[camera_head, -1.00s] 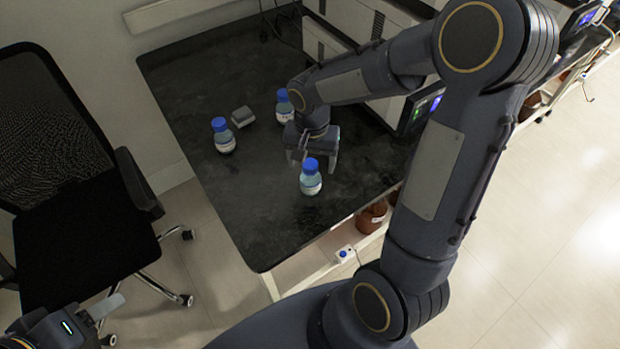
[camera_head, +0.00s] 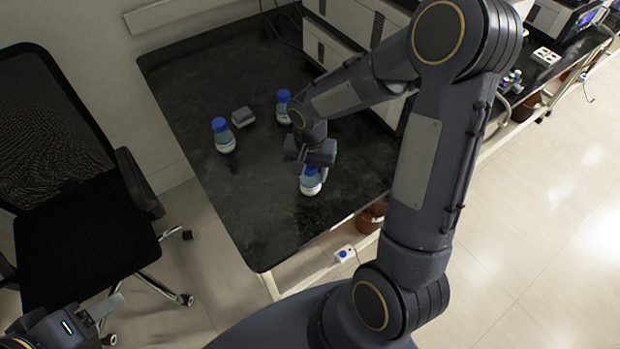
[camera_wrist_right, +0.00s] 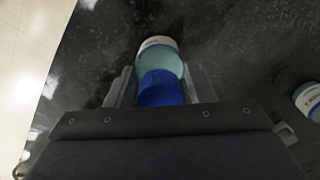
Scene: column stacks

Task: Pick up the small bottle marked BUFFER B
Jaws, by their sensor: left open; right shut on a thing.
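Three small bottles with blue caps are on the dark table in the head view. One bottle (camera_head: 311,187) is under my right gripper (camera_head: 313,168). In the right wrist view its blue cap and pale body (camera_wrist_right: 160,62) sit between the two fingers of my right gripper (camera_wrist_right: 160,88), which is shut on it. I cannot tell whether it touches the table. The other two bottles stand apart, one at left (camera_head: 223,138) and one further back (camera_head: 283,108). I cannot read which is BUFFER B. My left gripper (camera_head: 106,308) is open and empty at the lower left, off the table.
A small grey block (camera_head: 242,117) lies between the two free bottles. White and dark equipment (camera_head: 350,22) stands along the table's back right. A black chair (camera_head: 75,215) is left of the table. The front left part of the table (camera_head: 255,225) is clear.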

